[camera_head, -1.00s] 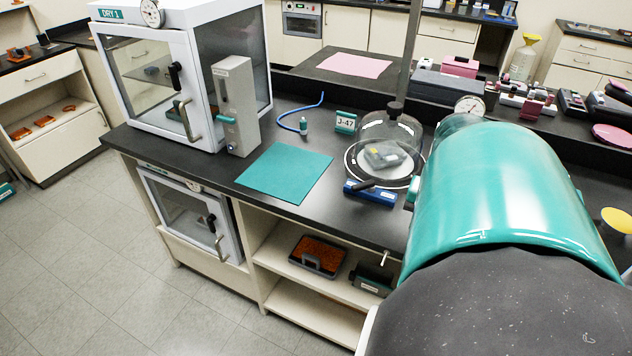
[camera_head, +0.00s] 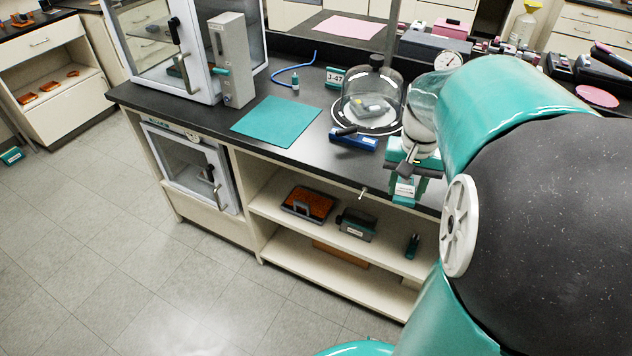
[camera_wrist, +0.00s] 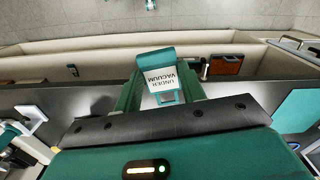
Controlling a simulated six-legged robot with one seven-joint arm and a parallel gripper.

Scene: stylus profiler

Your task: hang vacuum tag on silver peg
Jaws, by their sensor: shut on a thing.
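The vacuum tag (camera_wrist: 163,82) is a white card reading "UNDER VACUUM", with teal ends. In the wrist view it sits between the fingers of my gripper (camera_wrist: 160,92), which is shut on it. In the head view my gripper (camera_head: 405,178) holds the white tag (camera_head: 404,190) at the bench's front edge, right of the silver peg. The silver peg (camera_head: 363,192) is small and sticks out from the bench front below the black top. It seems to show in the wrist view just right of the tag (camera_wrist: 204,69). The tag is apart from the peg.
A glass bell jar (camera_head: 371,97) stands on the black bench top behind the peg, with a blue device (camera_head: 353,139) before it. A teal mat (camera_head: 277,121) lies to the left. Open shelves below hold an orange tray (camera_head: 308,203) and a grey box (camera_head: 357,224). Floor is clear in front.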

